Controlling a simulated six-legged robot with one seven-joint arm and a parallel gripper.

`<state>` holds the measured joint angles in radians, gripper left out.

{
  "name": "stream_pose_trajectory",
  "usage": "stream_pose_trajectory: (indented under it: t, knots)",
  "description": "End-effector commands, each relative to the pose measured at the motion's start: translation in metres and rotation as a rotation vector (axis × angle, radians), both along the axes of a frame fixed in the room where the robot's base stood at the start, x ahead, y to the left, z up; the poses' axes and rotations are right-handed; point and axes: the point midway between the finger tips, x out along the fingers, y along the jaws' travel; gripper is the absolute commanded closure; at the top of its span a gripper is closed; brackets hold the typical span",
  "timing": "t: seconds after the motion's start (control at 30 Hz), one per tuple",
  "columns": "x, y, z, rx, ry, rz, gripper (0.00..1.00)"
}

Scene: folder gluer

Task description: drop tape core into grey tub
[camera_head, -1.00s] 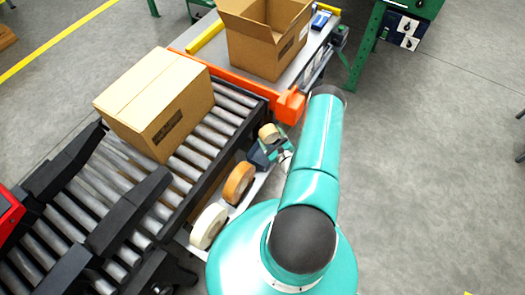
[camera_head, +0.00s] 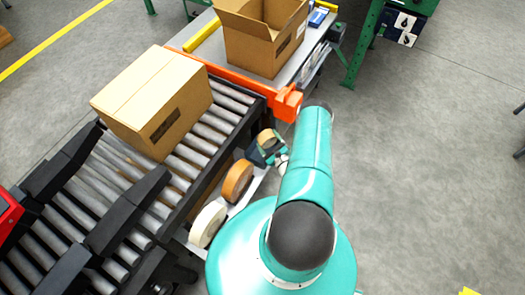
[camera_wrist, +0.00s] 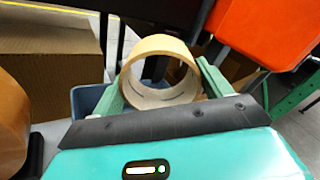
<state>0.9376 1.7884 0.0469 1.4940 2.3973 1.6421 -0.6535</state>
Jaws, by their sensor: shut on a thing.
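The tape core (camera_wrist: 160,44) is a hollow tan cardboard ring. My gripper (camera_wrist: 162,82) is shut on it, with one green finger on each side in the wrist view. In the head view the core (camera_head: 265,136) shows beside the conveyor, just left of my arm. The grey tub (camera_head: 255,154) is a small dark blue-grey container there, partly hidden by the core and my gripper. In the wrist view part of the tub (camera_wrist: 87,99) shows behind and below the left finger. The core appears above the tub, but the exact gap cannot be told.
An orange tape roll (camera_head: 237,181) and a white roll (camera_head: 207,224) stand on a narrow shelf beside the roller conveyor (camera_head: 226,112). A closed carton (camera_head: 150,95) sits on the rollers. An orange guard (camera_head: 288,104) is close to my arm. Open floor lies right.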

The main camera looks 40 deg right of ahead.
Motion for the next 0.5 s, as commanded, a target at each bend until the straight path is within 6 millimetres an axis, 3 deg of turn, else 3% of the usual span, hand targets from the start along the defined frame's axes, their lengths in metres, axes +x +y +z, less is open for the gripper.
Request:
stream_pose_trajectory:
  t: [0.13, 0.17, 0.27, 0.5]
  knots:
    - [0.0003, -0.0001, 0.0004, 0.0, 0.0, 0.0, 0.55]
    - [0.0003, -0.0002, 0.0004, 0.0, 0.0, 0.0, 0.19]
    - [0.0003, -0.0001, 0.0005, 0.0, -0.001, 0.001, 0.0]
    - [-0.0007, 0.0, 0.0005, 0.0, 0.0, 0.0, 0.0]
